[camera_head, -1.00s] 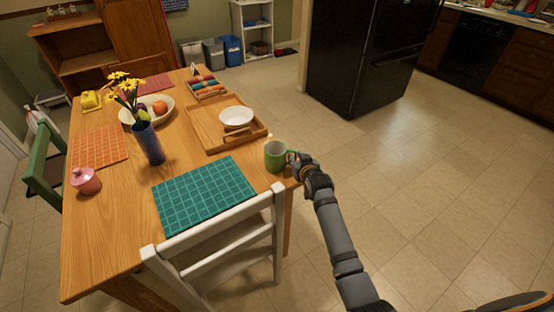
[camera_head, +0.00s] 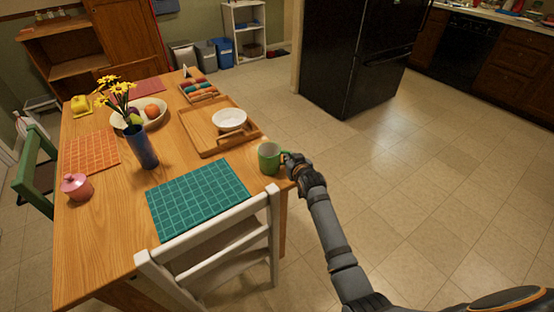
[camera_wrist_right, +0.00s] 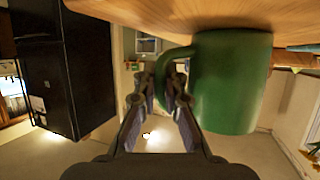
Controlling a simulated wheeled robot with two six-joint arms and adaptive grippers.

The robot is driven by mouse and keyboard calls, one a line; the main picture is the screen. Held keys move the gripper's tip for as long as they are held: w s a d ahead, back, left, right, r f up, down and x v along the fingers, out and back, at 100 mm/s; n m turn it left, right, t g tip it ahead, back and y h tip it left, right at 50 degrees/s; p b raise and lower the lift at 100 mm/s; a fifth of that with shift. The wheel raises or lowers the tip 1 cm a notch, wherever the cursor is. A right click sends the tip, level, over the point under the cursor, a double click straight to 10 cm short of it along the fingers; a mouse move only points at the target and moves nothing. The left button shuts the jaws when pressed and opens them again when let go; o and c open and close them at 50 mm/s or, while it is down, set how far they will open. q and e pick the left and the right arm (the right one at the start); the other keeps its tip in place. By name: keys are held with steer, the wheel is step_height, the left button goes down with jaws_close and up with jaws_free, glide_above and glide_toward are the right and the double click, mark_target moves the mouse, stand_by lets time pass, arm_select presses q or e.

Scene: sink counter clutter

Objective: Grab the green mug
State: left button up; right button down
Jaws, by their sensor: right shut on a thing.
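The green mug (camera_head: 268,158) stands upright at the right edge of the wooden table (camera_head: 105,235), its handle toward the right. My right gripper (camera_head: 290,160) is at the mug's handle side, reaching in from the right. In the right wrist view the mug (camera_wrist_right: 232,85) fills the upper right, and its handle (camera_wrist_right: 165,72) comes down between the two fingers of my right gripper (camera_wrist_right: 160,98). The fingers are shut on the handle. My left gripper is not in any view.
A teal placemat (camera_head: 197,198) and a wooden tray (camera_head: 205,138) with a white bowl (camera_head: 229,120) lie near the mug. A white chair (camera_head: 215,235) stands at the table's front edge. A blue vase (camera_head: 143,147) with yellow flowers stands farther left. The floor to the right is clear.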

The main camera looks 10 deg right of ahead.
steer(key=shift+r, duration=0.1)
steer(key=shift+r, duration=0.3)
step_height(320, 180, up, 3)
steer(key=shift+f, duration=0.15)
steer(key=s+d+r, duration=0.6)
steer(key=d+r, duration=0.3)
steer(key=d, duration=0.3)
steer(key=shift+s+d+r, duration=0.2)
steer(key=shift+s+r, duration=0.05)
steer(key=shift+r, duration=0.05)
